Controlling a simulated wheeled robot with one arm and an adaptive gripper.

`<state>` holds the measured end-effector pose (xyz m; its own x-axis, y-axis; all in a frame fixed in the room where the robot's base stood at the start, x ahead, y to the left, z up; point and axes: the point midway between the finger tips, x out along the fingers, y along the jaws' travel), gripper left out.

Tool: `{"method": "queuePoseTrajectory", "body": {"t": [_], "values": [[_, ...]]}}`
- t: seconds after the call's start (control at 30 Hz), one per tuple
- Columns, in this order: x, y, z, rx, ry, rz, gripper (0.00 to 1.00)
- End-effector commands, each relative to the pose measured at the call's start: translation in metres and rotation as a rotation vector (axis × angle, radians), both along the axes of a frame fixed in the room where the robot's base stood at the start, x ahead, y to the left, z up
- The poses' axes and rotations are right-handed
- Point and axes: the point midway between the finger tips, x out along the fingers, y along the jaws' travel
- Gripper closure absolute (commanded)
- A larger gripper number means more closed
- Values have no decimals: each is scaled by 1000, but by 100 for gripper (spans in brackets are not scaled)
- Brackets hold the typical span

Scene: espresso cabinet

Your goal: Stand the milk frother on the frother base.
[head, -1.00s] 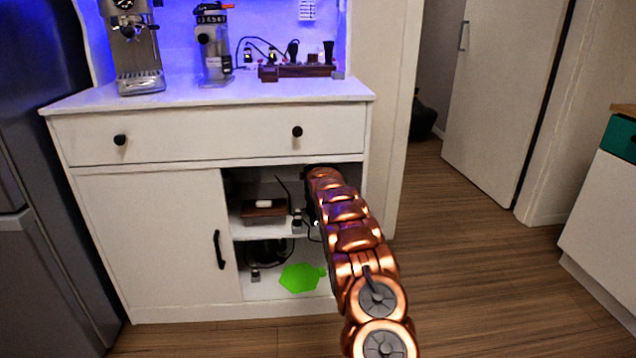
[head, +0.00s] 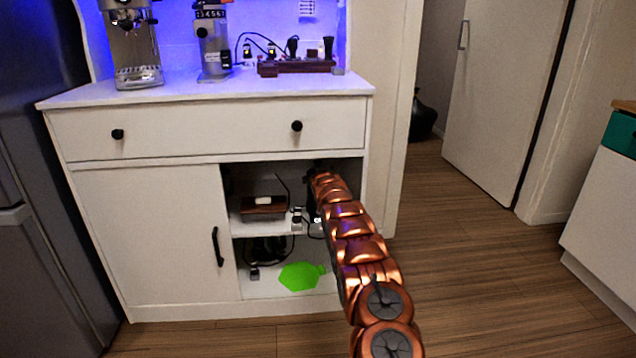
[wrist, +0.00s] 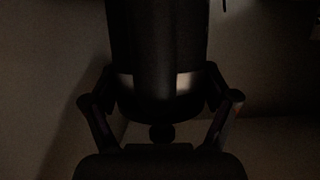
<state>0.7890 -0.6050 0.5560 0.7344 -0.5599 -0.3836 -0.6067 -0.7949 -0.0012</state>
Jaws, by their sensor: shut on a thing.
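My gripper (wrist: 160,95) is shut on a dark cylindrical body that I take for the milk frother (wrist: 155,50). Its fingers close on both sides, and a pale band shows near its lower end. A small round knob shows below it; I cannot tell what it belongs to. In the head view my copper arm reaches into the open right side of the cabinet and hides the gripper and most of what it holds. I cannot make out the frother base in either view; the wrist view is very dark.
The cabinet's middle shelf (head: 246,230) holds a brown box (head: 263,207) at left and small items with a cable near the arm. Below lie dark coiled things (head: 266,250) and a flat green shape (head: 302,276). The closed left door (head: 150,235) and the right cabinet wall bound the opening.

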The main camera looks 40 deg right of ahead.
Motion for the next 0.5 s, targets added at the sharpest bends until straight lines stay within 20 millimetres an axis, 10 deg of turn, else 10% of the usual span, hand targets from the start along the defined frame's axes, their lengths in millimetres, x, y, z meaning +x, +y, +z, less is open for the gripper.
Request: {"method": "queuePoseTrajectory", "body": {"t": [0.33, 0.37, 0.5], "values": [[0, 0, 1, -2, -2, 0, 84], [0, 0, 1, -2, -2, 0, 12], [0, 0, 0, -1, -2, 0, 0]]}}
